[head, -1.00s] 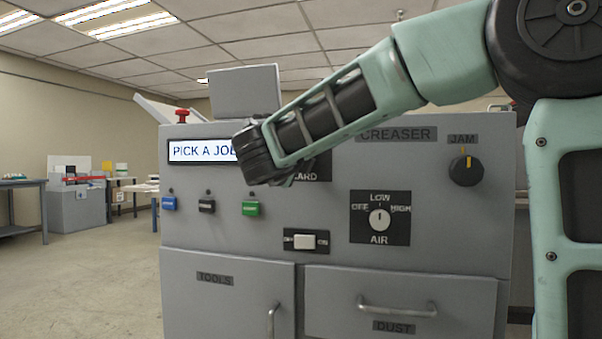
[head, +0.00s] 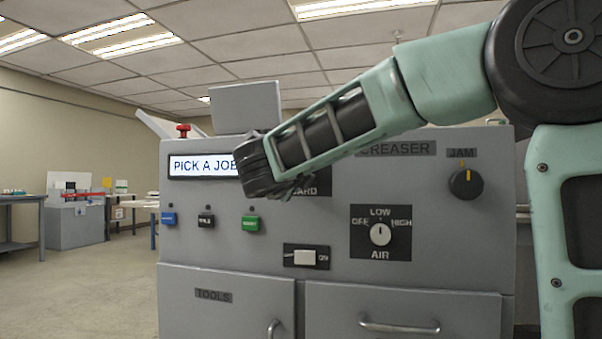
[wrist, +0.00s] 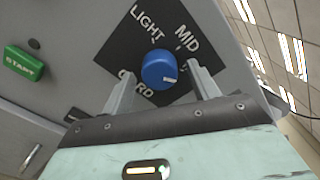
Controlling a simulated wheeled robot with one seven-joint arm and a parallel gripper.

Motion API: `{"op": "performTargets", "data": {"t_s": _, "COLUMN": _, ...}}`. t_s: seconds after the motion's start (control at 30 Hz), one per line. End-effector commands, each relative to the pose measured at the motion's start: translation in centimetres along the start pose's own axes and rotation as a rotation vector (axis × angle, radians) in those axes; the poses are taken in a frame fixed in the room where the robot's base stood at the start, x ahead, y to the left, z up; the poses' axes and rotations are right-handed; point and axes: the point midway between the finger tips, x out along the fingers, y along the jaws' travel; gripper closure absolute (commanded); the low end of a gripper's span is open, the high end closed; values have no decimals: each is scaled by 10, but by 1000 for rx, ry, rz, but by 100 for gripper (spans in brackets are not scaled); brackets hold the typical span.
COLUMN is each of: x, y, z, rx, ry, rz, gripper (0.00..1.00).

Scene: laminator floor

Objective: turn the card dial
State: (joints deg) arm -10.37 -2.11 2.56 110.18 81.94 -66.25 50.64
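The card dial (wrist: 159,69) is a round blue knob on a black plate (wrist: 125,55) marked LIGHT, MID and CARD in the wrist view. A white mark sits on its lower right side. My gripper (wrist: 158,75) is open, with one finger on each side of the knob. A gap shows between each finger and the knob. In the head view my wrist hides the knob and my fingers. Only a corner of the plate (head: 322,184), with part of the word CARD, shows beside it.
The grey creaser machine carries a display (head: 200,165) reading PICK A JOB, a red button (head: 183,130), and a green START button (wrist: 24,63). Open floor lies left.

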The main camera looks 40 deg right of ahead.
Motion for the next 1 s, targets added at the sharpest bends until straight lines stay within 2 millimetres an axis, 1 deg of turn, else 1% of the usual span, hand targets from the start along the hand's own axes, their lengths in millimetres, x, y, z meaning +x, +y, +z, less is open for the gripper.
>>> {"op": "performTargets", "data": {"t_s": 0.17, "x": -4, "y": -1, "z": 1, "rx": 0, "ry": -1, "rz": 0, "gripper": 40}}
{"op": "performTargets", "data": {"t_s": 0.27, "x": -15, "y": -1, "z": 2, "rx": 0, "ry": -4, "rz": 1, "gripper": 40}}
{"op": "performTargets", "data": {"t_s": 0.37, "x": -33, "y": -1, "z": 2, "rx": 0, "ry": -5, "rz": 1, "gripper": 40}}
{"op": "performTargets", "data": {"t_s": 0.7, "x": -113, "y": -1, "z": 2, "rx": -1, "ry": -5, "rz": 1, "gripper": 40}}
{"op": "performTargets", "data": {"t_s": 0.8, "x": -134, "y": -1, "z": 2, "rx": 0, "ry": -5, "rz": 2, "gripper": 40}}
{"op": "performTargets", "data": {"t_s": 0.9, "x": -151, "y": 0, "z": 1, "rx": -1, "ry": -3, "rz": 2, "gripper": 40}}
{"op": "performTargets", "data": {"t_s": 1.0, "x": -164, "y": 0, "z": 1, "rx": 0, "ry": -3, "rz": 1, "gripper": 40}}
